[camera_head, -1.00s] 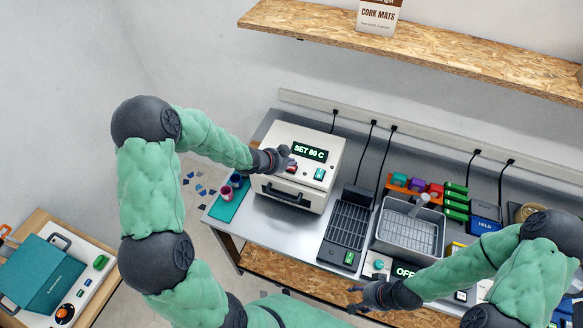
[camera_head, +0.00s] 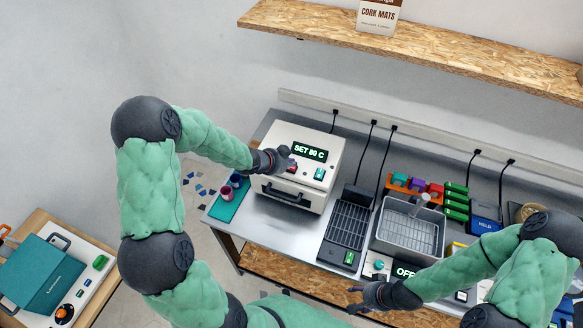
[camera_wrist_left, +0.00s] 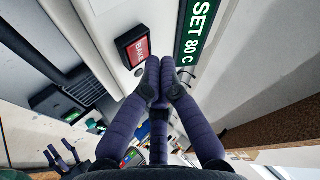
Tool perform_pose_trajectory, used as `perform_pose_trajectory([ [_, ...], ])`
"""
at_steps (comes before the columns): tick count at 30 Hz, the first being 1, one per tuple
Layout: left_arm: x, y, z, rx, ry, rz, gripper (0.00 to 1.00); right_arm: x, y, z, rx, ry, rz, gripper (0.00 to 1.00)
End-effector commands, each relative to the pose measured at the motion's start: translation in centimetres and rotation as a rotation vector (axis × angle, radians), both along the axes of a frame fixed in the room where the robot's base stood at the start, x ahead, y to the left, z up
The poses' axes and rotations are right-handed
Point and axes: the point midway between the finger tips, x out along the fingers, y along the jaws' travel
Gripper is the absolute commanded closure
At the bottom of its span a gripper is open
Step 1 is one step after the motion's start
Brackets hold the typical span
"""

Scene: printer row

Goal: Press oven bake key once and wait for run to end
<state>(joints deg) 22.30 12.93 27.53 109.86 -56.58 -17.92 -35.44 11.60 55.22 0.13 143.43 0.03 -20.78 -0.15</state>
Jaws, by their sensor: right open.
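The white oven (camera_head: 300,134) stands at the left of the bench, its door handle facing front. Its display (camera_head: 310,153) reads "SET 80 C" and also shows in the left wrist view (camera_wrist_left: 197,35). The red key marked BAKE (camera_wrist_left: 137,50) shows in the left wrist view, just left of my fingertips. My left gripper (camera_head: 285,158) is at the oven's panel, fingers together and empty in the left wrist view (camera_wrist_left: 160,65). I cannot tell whether they touch the panel. My right gripper (camera_head: 359,298) is open and empty at the bench's front edge.
Cups stand on a teal mat (camera_head: 225,210) left of the oven. A dark rack (camera_head: 347,224) and a grey basin (camera_head: 405,236) stand to the right. An "OFF" display (camera_head: 405,271) is near my right gripper.

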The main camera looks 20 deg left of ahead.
Motion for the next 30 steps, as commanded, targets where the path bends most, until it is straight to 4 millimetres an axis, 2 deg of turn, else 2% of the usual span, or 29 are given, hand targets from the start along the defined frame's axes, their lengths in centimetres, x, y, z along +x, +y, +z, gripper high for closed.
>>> perform_pose_trajectory([
  [4, -0.02, 0.01, -0.63, 0.0, 0.0, 0.0, 1.0, 0.0, 0.0, -0.59, 0.0, 0.0, 0.0, 0.45],
  [30, -0.02, 0.0, -1.1, 0.0, 0.0, 0.0, 1.0, 0.0, 0.0, -1.01, 0.0, 0.0, 0.0, 0.45],
])
